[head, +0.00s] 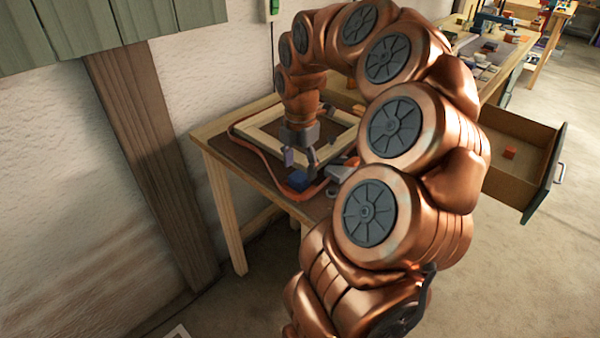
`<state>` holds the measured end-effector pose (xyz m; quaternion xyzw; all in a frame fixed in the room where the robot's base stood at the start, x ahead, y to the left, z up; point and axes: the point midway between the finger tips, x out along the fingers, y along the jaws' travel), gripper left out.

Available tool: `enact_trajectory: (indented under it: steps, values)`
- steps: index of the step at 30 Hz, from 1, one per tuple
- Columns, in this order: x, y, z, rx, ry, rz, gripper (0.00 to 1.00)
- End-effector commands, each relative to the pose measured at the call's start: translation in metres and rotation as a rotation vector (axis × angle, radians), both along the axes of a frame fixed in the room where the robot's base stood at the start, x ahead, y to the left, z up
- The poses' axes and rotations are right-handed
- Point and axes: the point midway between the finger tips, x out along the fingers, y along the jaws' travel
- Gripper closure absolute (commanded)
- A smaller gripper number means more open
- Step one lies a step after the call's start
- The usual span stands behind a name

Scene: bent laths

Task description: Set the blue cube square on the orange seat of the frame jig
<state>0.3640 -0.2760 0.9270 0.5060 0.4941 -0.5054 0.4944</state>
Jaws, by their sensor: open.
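The blue cube (298,181) rests on the table near its front corner, beside the orange strip. My gripper (300,163) is open and points down just above the cube, its fingers apart. I cannot tell whether a finger touches the cube. The wooden frame (262,134) of the jig lies on the table behind my gripper, partly hidden by my arm. A bent orange strip (252,165) curves around its left and front sides. I cannot make out the orange seat for certain.
The table (222,154) stands against a white wall and a dark post (150,150). A grey tool (340,173) lies right of the cube. An open drawer (515,175) at right holds an orange block (509,153). A farther bench (485,55) carries several small items.

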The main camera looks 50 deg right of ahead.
Motion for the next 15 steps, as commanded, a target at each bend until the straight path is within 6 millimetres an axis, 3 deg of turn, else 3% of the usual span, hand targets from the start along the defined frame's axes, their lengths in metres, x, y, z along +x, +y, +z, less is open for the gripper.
enact_trajectory:
  steps: [6,15]
  values:
    - [0.001,0.0,0.038,-0.002,-0.003,0.0,0.34]
    - [0.001,0.0,0.077,-0.002,-0.002,0.001,0.34]
